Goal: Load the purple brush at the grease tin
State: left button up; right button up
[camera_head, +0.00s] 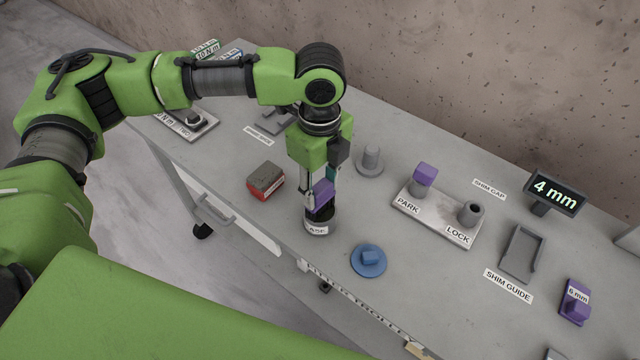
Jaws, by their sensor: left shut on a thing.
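My left gripper (318,186) points down over the front part of the slab and is shut on the purple brush (323,193). The grease tin (317,229) is a small round grey tin with a partly covered white label ending in "ASE". It stands directly below the gripper, near the slab's front edge. The brush's dark lower end is at the tin's mouth. I cannot tell how deep it sits or whether it touches grease. The fingers partly hide the brush. My right gripper is not in view.
A blue round lid-like piece (368,261) lies right of the tin. A red and grey block (265,181) is to its left. A grey peg on a round base (370,160) stands behind. A PARK/LOCK plate (436,217), shim guide (521,251) and "4 mm" display (555,193) are farther right.

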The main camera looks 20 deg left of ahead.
pick_arm(q)
jog(key=shift+s+f+p, duration=0.15)
jog(key=shift+p, duration=0.3)
dwell(1.6)
notch_tip(320, 180, up, 7)
jog(key=p, duration=0.9)
jog(key=shift+r, duration=0.2)
jog(key=shift+f, duration=0.1)
dwell(0.6)
